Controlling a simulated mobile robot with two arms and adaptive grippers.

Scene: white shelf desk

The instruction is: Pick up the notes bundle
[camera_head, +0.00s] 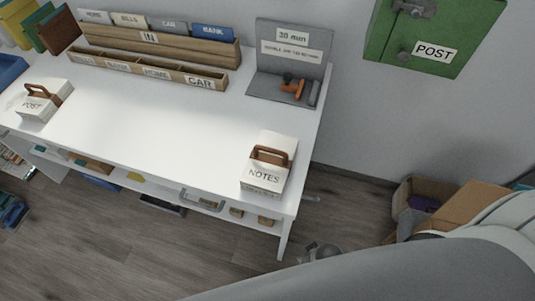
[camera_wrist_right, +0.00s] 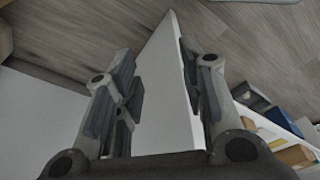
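The notes bundle (camera_head: 268,164) is a white block labelled NOTES with a brown handle on top. It sits upright at the desk's front right corner in the head view, and nothing holds it. I cannot make it out in the right wrist view. My right gripper (camera_wrist_right: 160,95) is open in the right wrist view, with its fingers wide apart and no object gripped; a white desk panel shows beyond and between them. In the head view a large grey arm part of mine fills the bottom right. My left gripper is not in view.
The white desk (camera_head: 150,120) has a clear middle. A similar POST bundle (camera_head: 44,101) sits at its left. A wooden sorter (camera_head: 150,75) and a grey 30 min stand (camera_head: 290,62) are at the back. A green POST box (camera_head: 432,35) is on the wall; a cardboard box (camera_head: 425,190) is at right.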

